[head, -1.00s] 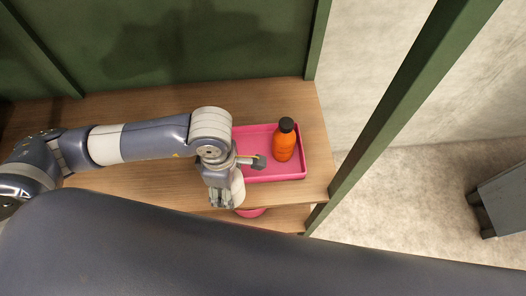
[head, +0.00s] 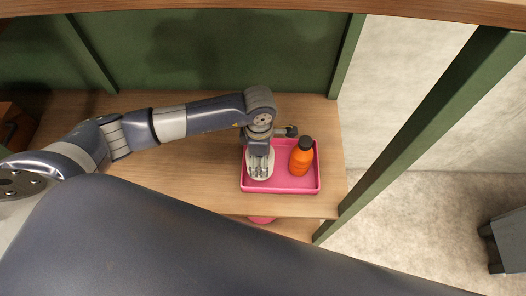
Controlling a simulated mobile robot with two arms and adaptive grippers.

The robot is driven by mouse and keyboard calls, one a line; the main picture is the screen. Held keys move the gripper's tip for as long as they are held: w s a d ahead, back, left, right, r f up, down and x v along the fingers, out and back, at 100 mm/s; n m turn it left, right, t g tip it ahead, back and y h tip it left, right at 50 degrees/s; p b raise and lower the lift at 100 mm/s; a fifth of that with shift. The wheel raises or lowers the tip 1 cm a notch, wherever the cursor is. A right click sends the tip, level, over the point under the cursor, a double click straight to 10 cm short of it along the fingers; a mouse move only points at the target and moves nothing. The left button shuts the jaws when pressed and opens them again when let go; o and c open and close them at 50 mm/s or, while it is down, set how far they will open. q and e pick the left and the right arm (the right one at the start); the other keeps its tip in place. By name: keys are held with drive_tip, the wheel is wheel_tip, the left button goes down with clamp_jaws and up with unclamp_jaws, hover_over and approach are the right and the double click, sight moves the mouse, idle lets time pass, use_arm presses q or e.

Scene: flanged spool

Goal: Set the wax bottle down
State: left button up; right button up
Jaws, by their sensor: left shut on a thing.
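My left gripper (head: 260,172) reaches over the left part of a pink tray (head: 281,187), with its fingers pointing down. It is shut on a pale, rounded thing, the wax bottle (head: 270,168), mostly hidden behind the fingers. I cannot tell whether the bottle's base touches the tray floor. An orange bottle (head: 301,162) with a black cap stands upright in the right part of the tray, just right of my gripper and apart from it. My right gripper is not in view.
The tray lies on a wooden shelf (head: 180,185) with free room on its left. A green panel (head: 230,50) closes the back, and a green post (head: 425,120) rises at the right. Part of a pink thing (head: 262,220) shows below the shelf edge.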

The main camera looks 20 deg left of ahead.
use_arm(q)
drive_tip(key=shift+w+f+p, duration=0.2)
drive_tip(key=shift+w+p, duration=0.15)
drive_tip(key=shift+w, duration=1.15)
wheel_tip(320, 180, down, 2)
drive_tip(key=shift+f+p, duration=0.25)
drive_tip(key=shift+p, duration=0.45)
drive_tip(key=shift+f, duration=0.55)
drive_tip(key=o, duration=1.4)
drive_tip(key=shift+a, duration=0.1)
wheel_tip(320, 180, up, 11)
drive_tip(key=b, duration=0.3)
drive_tip(key=shift+b, duration=0.35)
drive_tip(key=shift+r, duration=0.65)
